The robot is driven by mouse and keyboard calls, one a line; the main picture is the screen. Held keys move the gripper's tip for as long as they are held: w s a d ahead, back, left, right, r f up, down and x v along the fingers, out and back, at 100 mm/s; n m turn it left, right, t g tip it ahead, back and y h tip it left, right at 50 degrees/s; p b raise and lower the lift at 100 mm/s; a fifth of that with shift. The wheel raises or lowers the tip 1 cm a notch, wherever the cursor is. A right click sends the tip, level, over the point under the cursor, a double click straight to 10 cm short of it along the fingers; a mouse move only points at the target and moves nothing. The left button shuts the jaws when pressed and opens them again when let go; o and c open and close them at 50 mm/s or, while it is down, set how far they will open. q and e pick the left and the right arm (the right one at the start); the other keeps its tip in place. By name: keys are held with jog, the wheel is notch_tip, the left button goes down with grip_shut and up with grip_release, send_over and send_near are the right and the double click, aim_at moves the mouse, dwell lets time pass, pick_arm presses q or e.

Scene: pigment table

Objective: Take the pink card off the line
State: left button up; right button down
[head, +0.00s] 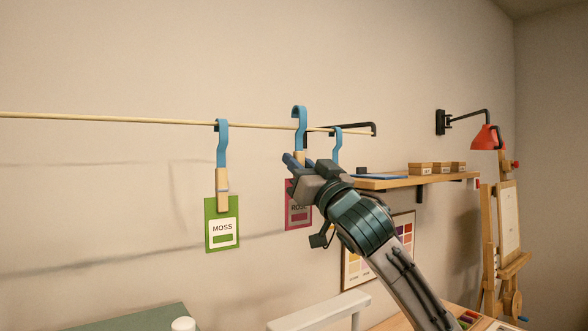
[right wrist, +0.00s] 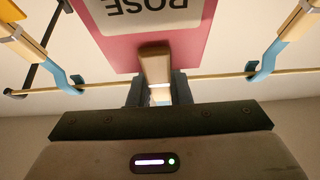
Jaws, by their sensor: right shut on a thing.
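The pink card (head: 297,215), labelled ROSE, hangs from a wooden peg with a blue hook (head: 301,128) above it. The hook's top shows clearly higher than the line (head: 260,126) and the neighbouring hooks; I cannot tell whether it is fully clear of the line. My right gripper (head: 297,165) is shut on the peg, which also shows between its fingers in the right wrist view (right wrist: 155,68). There the pink card (right wrist: 120,47) appears upside down, and its own hook is hidden. My left gripper is not in view.
A green MOSS card (head: 222,234) hangs to the left on its own blue hook. Another blue hook (head: 337,146) hangs close to the right, partly behind my gripper. A black bracket (head: 372,128) holds the line's end. A wooden shelf (head: 400,182) with small boxes is farther right.

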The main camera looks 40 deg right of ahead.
jog(key=shift+s+a+f+b, duration=0.1)
jog(key=shift+s+a+b, duration=0.05)
jog(key=shift+s+b, duration=0.85)
jog(key=shift+s+a+b, duration=0.1)
jog(key=shift+s+b, duration=0.5)
jog(key=shift+s, duration=0.7)
jog(key=shift+s+a+b, duration=0.15)
jog(key=shift+s+b, duration=0.5)
jog(key=shift+s, duration=0.55)
jog(key=shift+s+a+b, duration=0.1)
jog(key=shift+s+b, duration=0.55)
jog(key=shift+s, duration=0.55)
